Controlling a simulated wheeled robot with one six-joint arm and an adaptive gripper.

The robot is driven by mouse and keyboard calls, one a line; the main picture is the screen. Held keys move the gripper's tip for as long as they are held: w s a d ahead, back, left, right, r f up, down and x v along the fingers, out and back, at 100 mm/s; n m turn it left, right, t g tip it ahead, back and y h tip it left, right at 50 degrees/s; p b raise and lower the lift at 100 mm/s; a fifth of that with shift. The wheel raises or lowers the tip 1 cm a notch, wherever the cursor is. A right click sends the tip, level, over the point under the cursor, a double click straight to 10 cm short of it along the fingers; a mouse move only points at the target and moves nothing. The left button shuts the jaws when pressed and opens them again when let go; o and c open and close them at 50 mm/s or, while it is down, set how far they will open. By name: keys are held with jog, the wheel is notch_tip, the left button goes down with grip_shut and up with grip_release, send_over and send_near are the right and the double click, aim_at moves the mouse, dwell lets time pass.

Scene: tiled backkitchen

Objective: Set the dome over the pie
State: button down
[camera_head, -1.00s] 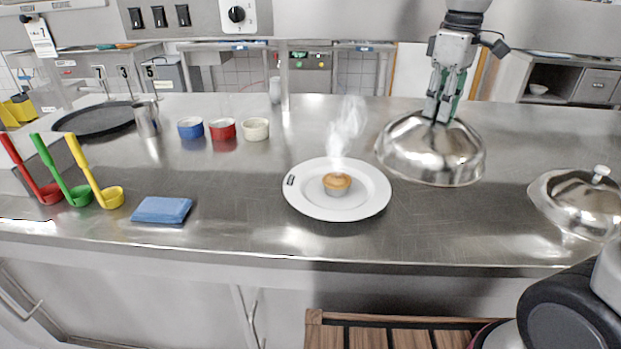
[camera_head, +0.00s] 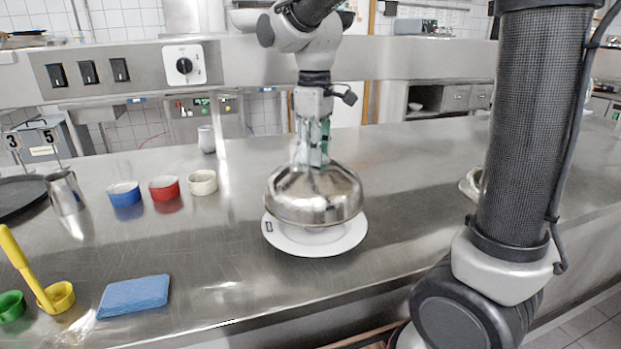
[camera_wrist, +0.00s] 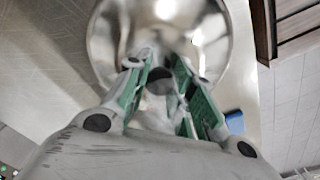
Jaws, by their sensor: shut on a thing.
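The shiny steel dome (camera_head: 315,197) is held above the white plate (camera_head: 318,247) in the head view. My gripper (camera_head: 312,163) is shut on the top of the dome. The dome covers the middle of the plate from this angle, and the plate's front rim shows below it. The pie is hidden behind the dome. I cannot tell exactly how high the dome's rim is above the plate. In the wrist view the dome (camera_wrist: 205,30) fills the area beyond my gripper (camera_wrist: 160,80).
Blue, red (camera_head: 164,188) and cream ramekins and a steel cup (camera_head: 65,192) stand to the left. A second metal lid is mostly hidden behind my arm.

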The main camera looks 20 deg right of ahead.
aim_at(315, 169)
jog(key=shift+f, duration=2.2)
jog(key=shift+f, duration=0.6)
jog(key=c, duration=1.2)
grip_release()
jog(key=shift+c, duration=0.2)
